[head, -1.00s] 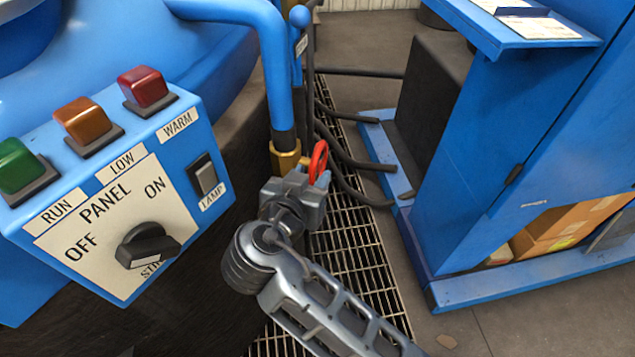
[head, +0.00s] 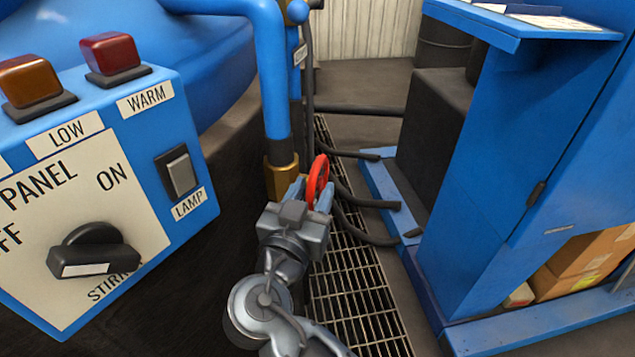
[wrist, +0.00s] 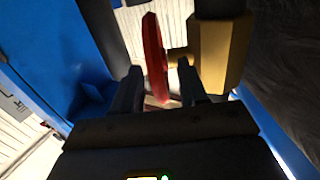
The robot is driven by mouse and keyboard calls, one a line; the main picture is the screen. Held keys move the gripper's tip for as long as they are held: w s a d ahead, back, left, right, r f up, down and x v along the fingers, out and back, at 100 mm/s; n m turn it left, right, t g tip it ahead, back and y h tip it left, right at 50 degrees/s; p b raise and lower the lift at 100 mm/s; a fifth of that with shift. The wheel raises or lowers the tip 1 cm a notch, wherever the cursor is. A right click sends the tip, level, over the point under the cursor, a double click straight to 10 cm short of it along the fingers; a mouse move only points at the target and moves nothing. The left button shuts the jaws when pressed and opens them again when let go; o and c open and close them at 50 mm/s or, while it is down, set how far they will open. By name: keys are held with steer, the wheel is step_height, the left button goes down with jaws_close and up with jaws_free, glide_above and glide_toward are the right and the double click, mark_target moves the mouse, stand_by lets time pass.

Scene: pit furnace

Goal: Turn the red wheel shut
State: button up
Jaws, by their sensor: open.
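The red wheel (head: 317,180) stands on the right side of a brass valve body (head: 281,178) on the blue pipe. In the wrist view the wheel (wrist: 154,58) is seen edge-on, with a short brass stem joining it to the valve body (wrist: 218,52). My gripper (head: 310,192) is at the wheel, its fingers pointing towards it. In the wrist view the open fingers (wrist: 158,84) stand either side of the wheel's near rim. I cannot tell whether either finger touches it. My gripper hides the lower part of the wheel in the head view.
A blue control panel (head: 85,190) with lamps and a black knob stands close on the left. A blue cabinet (head: 520,170) stands on the right. Black hoses (head: 365,200) run behind the wheel above a floor grating (head: 350,290).

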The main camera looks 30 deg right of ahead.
steer(key=shift+x, duration=1.65)
jaws_close()
